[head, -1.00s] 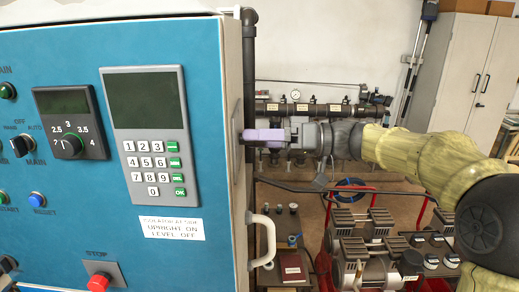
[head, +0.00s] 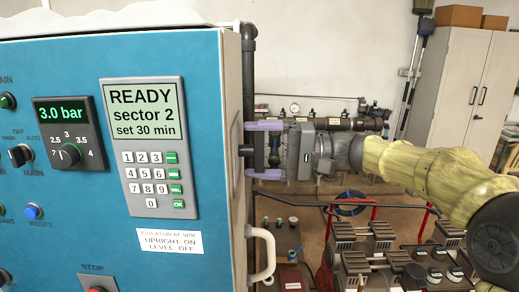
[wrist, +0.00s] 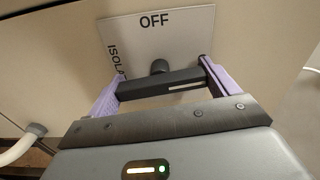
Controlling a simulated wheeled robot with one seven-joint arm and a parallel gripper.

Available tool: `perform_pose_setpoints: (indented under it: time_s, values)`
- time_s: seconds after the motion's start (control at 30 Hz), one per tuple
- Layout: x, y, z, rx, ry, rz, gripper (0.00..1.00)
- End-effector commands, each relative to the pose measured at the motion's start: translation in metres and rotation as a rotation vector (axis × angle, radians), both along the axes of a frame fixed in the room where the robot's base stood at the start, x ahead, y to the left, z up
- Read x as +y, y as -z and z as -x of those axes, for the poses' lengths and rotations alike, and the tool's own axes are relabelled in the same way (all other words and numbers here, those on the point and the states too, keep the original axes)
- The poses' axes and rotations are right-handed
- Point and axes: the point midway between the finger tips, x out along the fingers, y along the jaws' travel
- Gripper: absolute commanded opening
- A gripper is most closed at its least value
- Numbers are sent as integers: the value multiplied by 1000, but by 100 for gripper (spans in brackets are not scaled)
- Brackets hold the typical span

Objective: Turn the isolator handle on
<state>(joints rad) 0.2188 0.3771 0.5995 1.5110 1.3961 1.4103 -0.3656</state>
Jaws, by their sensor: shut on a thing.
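The isolator handle (wrist: 160,85) is a dark bar on a short round shaft, in front of a grey plate (wrist: 178,42) marked OFF and, sideways, ISOLA…; the rest of the plate is hidden. My gripper (wrist: 158,80) is shut on the handle, with a purple finger at each end of the bar. In the head view my gripper (head: 252,150) is at the cabinet's right side, one finger above the other, and the handle (head: 259,152) stands upright between them. The label (head: 169,241) reads UPRIGHT ON, LEVEL OFF. The display (head: 143,110) is lit: READY, sector 2, set 30 min.
The blue cabinet front (head: 70,200) fills the left. The pressure display (head: 60,112) reads 3.0 bar. A white grab handle (head: 264,255) sticks out below my gripper. A dark pipe (head: 249,70) runs up the cabinet's side. Pumps (head: 375,240) stand at lower right.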

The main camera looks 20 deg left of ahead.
Motion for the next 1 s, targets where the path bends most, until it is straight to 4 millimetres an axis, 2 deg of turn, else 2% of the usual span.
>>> perform_pose_setpoints:
  time_s: [0.3,0.73,0.77,0.8,0.83,1.0]
  values:
    - [0,-1,0,112,-1,24,64]
    - [-1,-1,0,126,0,28,64]
    - [-1,-1,0,126,0,28,88]
    - [-1,-1,0,126,0,28,96]
    - [-1,-1,0,126,0,28,100]
    - [-1,0,0,125,0,29,100]
